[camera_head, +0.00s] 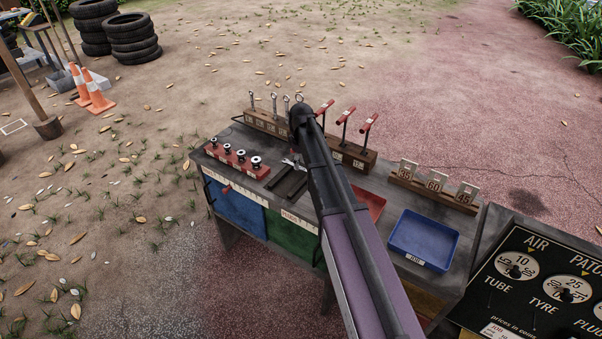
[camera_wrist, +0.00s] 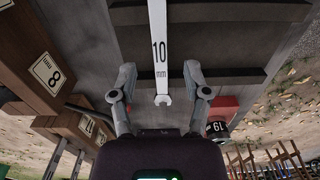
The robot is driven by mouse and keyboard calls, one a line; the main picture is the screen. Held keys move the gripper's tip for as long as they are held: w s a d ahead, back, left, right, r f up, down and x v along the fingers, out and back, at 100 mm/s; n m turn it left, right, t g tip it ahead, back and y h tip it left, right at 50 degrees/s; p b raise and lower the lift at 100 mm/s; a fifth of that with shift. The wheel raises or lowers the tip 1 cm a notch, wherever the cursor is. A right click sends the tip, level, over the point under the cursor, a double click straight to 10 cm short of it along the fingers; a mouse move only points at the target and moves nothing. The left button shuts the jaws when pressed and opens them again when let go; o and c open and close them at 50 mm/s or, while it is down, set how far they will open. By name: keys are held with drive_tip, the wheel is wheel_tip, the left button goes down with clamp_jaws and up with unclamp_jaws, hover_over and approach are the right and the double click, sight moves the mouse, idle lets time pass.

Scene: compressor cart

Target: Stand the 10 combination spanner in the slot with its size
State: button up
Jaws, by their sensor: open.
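The 10 combination spanner (camera_wrist: 159,45) shows in the wrist view as a silver shank marked "10 mm", open jaw towards my palm; its far end is out of frame. It appears to lie over a dark grooved holder (camera_head: 288,183) on the cart top. My gripper (camera_wrist: 159,72) is open, one finger on each side of the spanner with gaps on both sides. In the head view my arm hides most of the gripper and spanner. The wooden spanner rack (camera_head: 266,123) stands at the back left with several upright spanners; an "8" label (camera_wrist: 46,73) shows in the wrist view.
A red socket block (camera_head: 235,162) is at the cart's left. Red T-handles (camera_head: 346,115) stand in a wooden block behind my arm. A red tray (camera_head: 370,203), a blue tray (camera_head: 423,239) and number plates (camera_head: 437,183) are to the right.

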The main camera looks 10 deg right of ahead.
drive_tip(key=shift+f+b, duration=0.45)
drive_tip(key=shift+f, duration=0.3)
clamp_jaws()
